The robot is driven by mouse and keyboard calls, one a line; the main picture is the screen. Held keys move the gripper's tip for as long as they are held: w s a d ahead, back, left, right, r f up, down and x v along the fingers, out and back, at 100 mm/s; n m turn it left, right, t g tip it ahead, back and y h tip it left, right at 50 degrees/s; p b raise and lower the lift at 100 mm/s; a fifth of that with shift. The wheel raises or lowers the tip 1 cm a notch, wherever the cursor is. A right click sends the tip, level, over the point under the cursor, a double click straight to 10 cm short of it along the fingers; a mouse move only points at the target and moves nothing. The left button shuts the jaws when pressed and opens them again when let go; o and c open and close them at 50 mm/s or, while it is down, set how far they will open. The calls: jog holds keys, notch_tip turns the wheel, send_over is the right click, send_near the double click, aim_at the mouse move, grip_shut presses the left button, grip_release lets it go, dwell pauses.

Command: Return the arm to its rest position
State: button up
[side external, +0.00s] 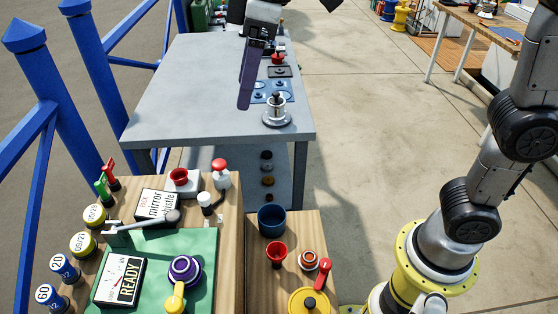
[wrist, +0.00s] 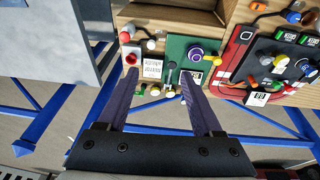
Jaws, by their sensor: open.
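My gripper (side external: 247,78) hangs over the grey table in the side view, its dark purple fingers pointing down and seen nearly edge-on. In the wrist view my gripper (wrist: 157,82) shows two purple fingers spread apart with nothing between them. Beyond the fingertips in that view lie the wooden console and its green panel (wrist: 178,50). The gripper looks to be above the table, apart from the things on it. My arm rises from the lower right of the side view and runs out of the top of the picture.
The grey table (side external: 190,90) carries a silver winch-like fitting (side external: 277,113) near its right corner and a red knob (side external: 278,58) behind. A wooden console with a READY gauge (side external: 119,281) and a purple knob (side external: 184,269) stands in front. Blue railings (side external: 60,95) rise at left. Bare floor (side external: 360,130) lies right.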

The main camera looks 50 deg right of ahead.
jog(key=s+d+f+m+t, duration=0.2)
jog(key=s+d+m, duration=0.3)
jog(key=s+d, duration=0.7)
jog(key=s+d+f+m+t+h, duration=0.1)
jog(key=s+d+f+m, duration=0.3)
jog(key=f, duration=0.6)
jog(key=shift+s+d+h, duration=0.3)
jog(key=shift+s+d, duration=0.5)
jog(key=shift+s, duration=0.15)
